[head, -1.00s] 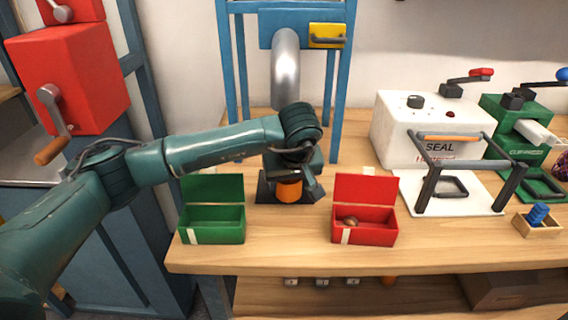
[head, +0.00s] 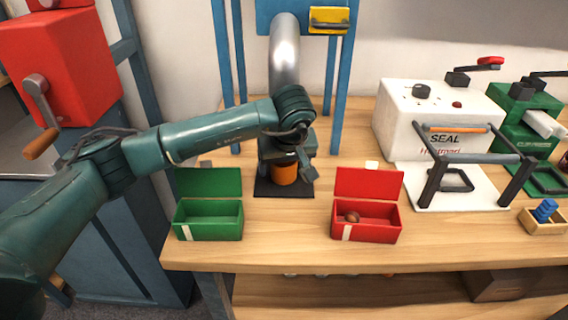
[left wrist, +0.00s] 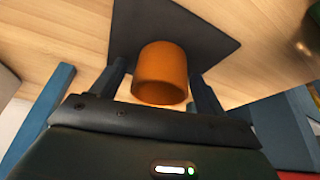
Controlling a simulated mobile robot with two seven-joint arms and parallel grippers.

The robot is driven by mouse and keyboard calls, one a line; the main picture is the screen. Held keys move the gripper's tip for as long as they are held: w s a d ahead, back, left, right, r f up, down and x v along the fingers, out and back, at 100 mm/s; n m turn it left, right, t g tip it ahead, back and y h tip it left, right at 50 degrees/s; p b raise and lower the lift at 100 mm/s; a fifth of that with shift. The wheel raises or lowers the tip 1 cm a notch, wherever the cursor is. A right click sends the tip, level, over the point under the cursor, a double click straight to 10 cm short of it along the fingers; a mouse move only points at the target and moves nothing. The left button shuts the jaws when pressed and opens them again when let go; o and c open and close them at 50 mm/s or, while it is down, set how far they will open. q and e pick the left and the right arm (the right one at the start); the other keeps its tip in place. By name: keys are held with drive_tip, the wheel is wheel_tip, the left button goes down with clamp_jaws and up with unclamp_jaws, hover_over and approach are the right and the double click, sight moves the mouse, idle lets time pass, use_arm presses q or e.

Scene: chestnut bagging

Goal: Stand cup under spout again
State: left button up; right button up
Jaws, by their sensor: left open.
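The orange cup (head: 284,174) stands on the dark mat (head: 304,191) below the silver spout (head: 285,45). It looks upright, and its mouth is partly hidden by my gripper in the head view. My left gripper (head: 290,160) is low at the cup, with its arm coming in from the left. In the left wrist view the cup (left wrist: 161,70) is between the two spread fingers, with a gap on each side. The dark mat (left wrist: 205,35) shows behind it. My right gripper is not in view.
A green open box (head: 208,228) stands front left of the mat. A red open box (head: 368,230) holding a brown chestnut (head: 352,217) stands front right. Blue frame posts (head: 340,90) flank the spout. The white seal machine (head: 435,122) is at the right.

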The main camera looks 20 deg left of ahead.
use_arm(q)
drive_tip(key=shift+r, duration=0.2)
drive_tip(key=shift+s+d+r, duration=0.1)
drive_tip(key=shift+r, duration=0.3)
drive_tip(key=s+r, duration=0.1)
drive_tip(key=s+d+r, duration=0.1)
drive_tip(key=r, duration=0.1)
drive_tip(key=shift+s+d+r, duration=0.2)
drive_tip(key=shift+s+r, duration=0.1)
drive_tip(key=s+d, duration=0.1)
drive_tip(key=s, duration=0.2)
drive_tip(key=s+d, duration=0.3)
drive_tip(key=s, duration=0.2)
drive_tip(key=shift+s+d, duration=0.3)
drive_tip(key=shift+s, duration=0.05)
drive_tip(key=shift+s+d, duration=0.2)
drive_tip(key=shift+s, duration=0.2)
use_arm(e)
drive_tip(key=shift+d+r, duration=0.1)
